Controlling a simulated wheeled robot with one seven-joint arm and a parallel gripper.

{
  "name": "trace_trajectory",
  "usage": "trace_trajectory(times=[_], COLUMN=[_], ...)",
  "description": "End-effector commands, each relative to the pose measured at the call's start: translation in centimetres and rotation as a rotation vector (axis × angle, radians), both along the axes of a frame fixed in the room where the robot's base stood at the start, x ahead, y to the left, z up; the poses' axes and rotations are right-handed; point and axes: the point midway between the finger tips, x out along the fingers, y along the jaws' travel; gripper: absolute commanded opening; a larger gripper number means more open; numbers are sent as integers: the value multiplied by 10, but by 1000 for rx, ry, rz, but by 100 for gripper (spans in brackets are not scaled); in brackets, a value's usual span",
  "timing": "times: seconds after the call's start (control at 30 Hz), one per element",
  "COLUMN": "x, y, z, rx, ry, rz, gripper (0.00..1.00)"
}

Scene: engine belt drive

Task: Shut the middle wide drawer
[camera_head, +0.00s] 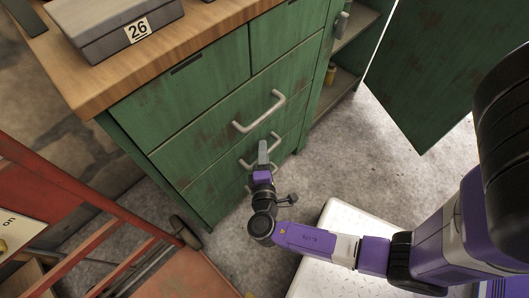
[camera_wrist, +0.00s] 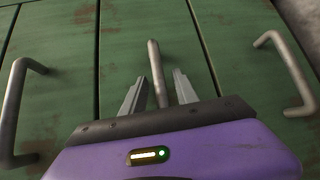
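The green cabinet has stacked wide drawers with metal bar handles. The middle wide drawer (camera_head: 215,180) has its front partly hidden by my gripper in the head view. It looks about flush with its neighbours; a small gap cannot be ruled out. My gripper (camera_head: 263,146) is at this drawer's handle. In the wrist view, my gripper (camera_wrist: 158,92) is open, with one finger on each side of the middle handle (camera_wrist: 155,70). Neither finger clearly touches the bar. The middle drawer front (camera_wrist: 125,35) shows behind the fingers.
The upper wide drawer handle (camera_head: 259,112) is just above my gripper. A wooden worktop (camera_head: 195,38) carries a grey box marked 26 (camera_head: 120,27). A cabinet door (camera_head: 430,75) stands open at right. A red cart (camera_head: 185,275) is at lower left. Concrete floor (camera_head: 330,160) is clear on the right.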

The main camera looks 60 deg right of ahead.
Motion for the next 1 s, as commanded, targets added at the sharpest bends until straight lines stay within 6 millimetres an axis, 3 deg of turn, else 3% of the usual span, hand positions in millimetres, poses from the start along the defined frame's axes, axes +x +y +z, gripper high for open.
trace_trajectory(times=[0.27,0.7,1.0], x=[-2,-30,-37], y=[2,56,68], z=[1,10,11], rx=[0,0,0], ry=[1,1,0], rz=[0,0,-1], gripper=[36,36,36])
